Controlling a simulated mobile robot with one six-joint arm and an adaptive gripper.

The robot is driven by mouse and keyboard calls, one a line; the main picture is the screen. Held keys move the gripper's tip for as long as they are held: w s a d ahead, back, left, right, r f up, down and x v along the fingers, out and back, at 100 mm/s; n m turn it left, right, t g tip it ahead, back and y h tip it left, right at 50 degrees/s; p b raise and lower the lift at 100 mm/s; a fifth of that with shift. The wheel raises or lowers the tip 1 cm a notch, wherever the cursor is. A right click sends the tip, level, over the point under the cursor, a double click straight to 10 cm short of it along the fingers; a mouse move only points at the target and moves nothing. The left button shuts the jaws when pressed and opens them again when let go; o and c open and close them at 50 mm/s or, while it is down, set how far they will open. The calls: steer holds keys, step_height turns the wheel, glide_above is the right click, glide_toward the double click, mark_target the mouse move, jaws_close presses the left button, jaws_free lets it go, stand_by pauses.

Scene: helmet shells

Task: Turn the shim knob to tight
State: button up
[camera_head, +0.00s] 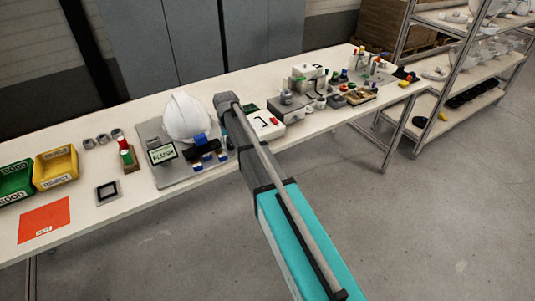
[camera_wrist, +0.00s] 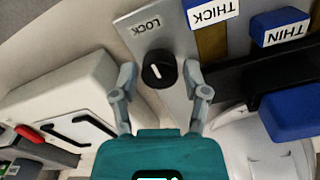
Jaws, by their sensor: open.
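In the wrist view a round black knob (camera_wrist: 159,69) with a white pointer line sits on a light grey plate (camera_wrist: 133,15). The plate has a LOCK label (camera_wrist: 146,26) beside the knob. The pointer tilts slightly left of upright in the picture. No TIGHT label is readable. My gripper (camera_wrist: 160,77) is open, its grey fingertips on either side of the knob; I cannot tell whether they touch it. Blue blocks labelled THICK (camera_wrist: 208,12) and THIN (camera_wrist: 280,25) lie to the right.
A white helmet (camera_head: 188,116) stands by a FLUSH display (camera_head: 162,154) on the bench. Left are a yellow bin (camera_head: 55,167), a green bin (camera_head: 14,182) and a red mat (camera_head: 44,220). A white box (camera_head: 263,124) is close to the arm's right.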

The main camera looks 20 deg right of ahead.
steer(key=n, duration=0.5)
steer(key=shift+n, duration=0.4)
steer(key=n, duration=0.6)
steer(key=shift+n, duration=0.3)
step_height(320, 180, up, 14)
steer(key=r+p, duration=0.1)
steer(key=p, duration=1.4)
steer(key=s+d+m, duration=0.4)
steer(key=s+m, duration=0.1)
steer(key=s, duration=0.7)
steer(key=s+d+m, duration=0.4)
steer(key=s+m, duration=0.2)
steer(key=s, duration=0.7)
steer(key=shift+s+d+m, duration=0.2)
steer(key=shift+s+m, duration=0.3)
steer(key=shift+s, duration=0.55)
